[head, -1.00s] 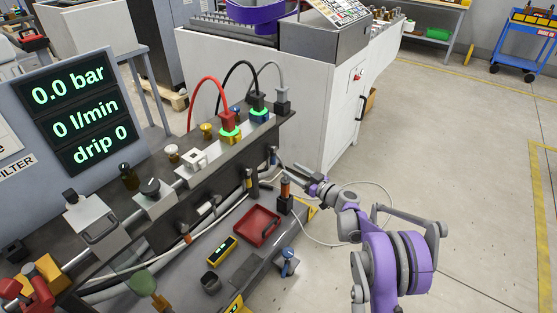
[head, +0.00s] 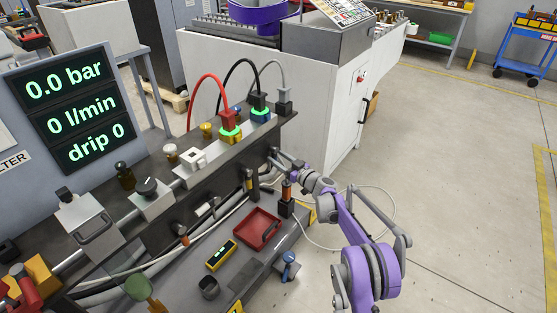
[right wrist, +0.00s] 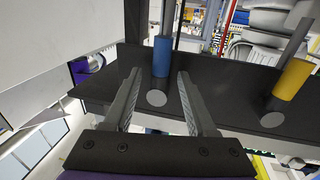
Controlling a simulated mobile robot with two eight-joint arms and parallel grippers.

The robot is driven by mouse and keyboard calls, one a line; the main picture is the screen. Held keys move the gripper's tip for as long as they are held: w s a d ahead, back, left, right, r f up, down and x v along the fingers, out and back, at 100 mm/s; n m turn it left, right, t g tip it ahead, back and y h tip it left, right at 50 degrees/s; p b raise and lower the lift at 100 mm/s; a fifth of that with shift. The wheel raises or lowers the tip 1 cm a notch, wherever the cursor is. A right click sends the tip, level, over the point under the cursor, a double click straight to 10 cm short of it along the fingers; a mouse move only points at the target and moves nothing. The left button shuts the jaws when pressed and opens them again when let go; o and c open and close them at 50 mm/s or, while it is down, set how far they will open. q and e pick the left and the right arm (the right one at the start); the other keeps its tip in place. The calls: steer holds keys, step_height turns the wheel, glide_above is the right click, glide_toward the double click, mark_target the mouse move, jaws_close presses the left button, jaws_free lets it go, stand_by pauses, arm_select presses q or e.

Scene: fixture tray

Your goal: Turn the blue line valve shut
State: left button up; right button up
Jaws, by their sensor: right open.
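The blue line valve shows in the right wrist view as a blue sleeve (right wrist: 162,57) on a dark panel, with a grey round end below it. My right gripper (right wrist: 158,82) is open, its two fingers on either side of the blue sleeve's line. I see no clear contact. In the head view my right gripper (head: 277,158) is at the right end of the bench's front face and largely covers the blue valve there. A yellow sleeve (right wrist: 293,80) stands to the right in the wrist view. My left gripper is not in view.
The display (head: 72,120) reads 0.0 bar, 0 l/min and drip 0. An orange-handled tool in a dark holder (head: 286,205) stands just below my right gripper. A red tray (head: 257,229) and a yellow meter (head: 221,254) lie on the lower shelf. Floor at right is open.

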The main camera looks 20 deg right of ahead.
steer(key=shift+c, duration=0.4)
jaws_close()
stand_by(1.1)
